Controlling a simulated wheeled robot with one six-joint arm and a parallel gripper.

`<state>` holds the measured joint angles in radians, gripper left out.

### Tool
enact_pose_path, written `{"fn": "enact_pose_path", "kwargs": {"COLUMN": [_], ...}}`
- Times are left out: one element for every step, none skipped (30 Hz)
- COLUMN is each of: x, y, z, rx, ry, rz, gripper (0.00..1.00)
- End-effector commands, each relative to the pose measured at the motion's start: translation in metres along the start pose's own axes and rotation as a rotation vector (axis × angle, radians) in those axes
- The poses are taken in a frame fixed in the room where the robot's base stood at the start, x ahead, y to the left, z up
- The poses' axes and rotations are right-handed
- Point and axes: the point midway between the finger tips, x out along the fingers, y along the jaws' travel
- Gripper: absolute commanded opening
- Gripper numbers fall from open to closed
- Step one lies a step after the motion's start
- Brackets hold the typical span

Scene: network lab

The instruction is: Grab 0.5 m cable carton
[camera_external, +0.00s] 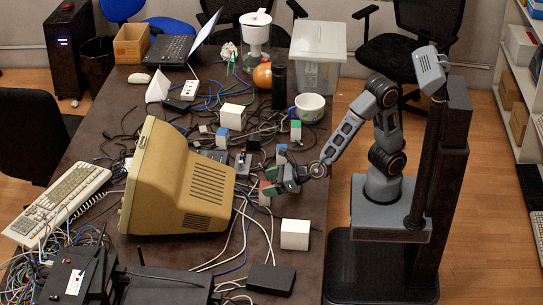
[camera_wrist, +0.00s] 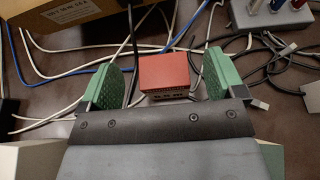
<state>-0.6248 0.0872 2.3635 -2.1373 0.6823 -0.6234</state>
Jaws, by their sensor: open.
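A small red box (camera_wrist: 168,72) lies between the two green finger pads of my gripper (camera_wrist: 163,78) in the wrist view, apart from both pads. Dark marks on its near side are too small to read, so I cannot tell if it is the 0.5 m cable carton. In the external view my gripper (camera_external: 273,181) is open and low over the table, beside the beige monitor. Several small boxes stand nearby: one with a blue top (camera_external: 222,134), one with a green top (camera_external: 296,128), a white one (camera_external: 232,116) and another white one (camera_external: 295,234). Their labels are unreadable.
The bulky beige monitor (camera_external: 178,185) stands left of my gripper. Loose cables (camera_wrist: 75,77) cross the tabletop around the red box. A grey block with plugs (camera_wrist: 270,17) is at the upper right of the wrist view. A white bowl (camera_external: 309,107) stands behind my arm.

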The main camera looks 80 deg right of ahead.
Motion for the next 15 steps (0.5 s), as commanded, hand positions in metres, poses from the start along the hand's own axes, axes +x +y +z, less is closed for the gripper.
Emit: {"fn": "enact_pose_path", "kwargs": {"x": [0.002, 0.003, 0.004, 0.006, 0.008, 0.011, 0.013, 0.014, 0.018, 0.023, 0.027, 0.032, 0.035, 0.037, 0.040], "y": [0.000, 0.000, -0.001, -0.001, -0.001, -0.001, -0.001, -0.001, -0.001, -0.001, -0.001, -0.001, -0.001, -0.001, -0.001], "z": [-0.004, -0.007, -0.011, -0.016, -0.020, -0.027, -0.032, -0.036, -0.037, -0.035, -0.034, -0.035, -0.034, -0.034, -0.034], "rx": [-0.001, -0.001, -0.001, -0.001, -0.002, -0.001, -0.002, -0.001, 0.001, 0.002, 0.002, 0.003, 0.003, 0.003, 0.003], "ry": [0.002, 0.002, 0.003, 0.003, 0.003, 0.004, 0.004, 0.004, 0.002, 0.001, 0.000, 0.002, 0.001, 0.000, 0.001], "rz": [-0.001, -0.001, -0.002, -0.002, -0.002, -0.003, -0.002, -0.002, -0.004, -0.004, -0.003, -0.004, -0.004, -0.003, -0.003], "gripper": [0.88, 0.88, 0.88, 0.88, 0.88, 0.88, 0.88, 0.88, 0.88, 0.88, 0.88, 0.88, 0.88, 0.88, 0.88]}}
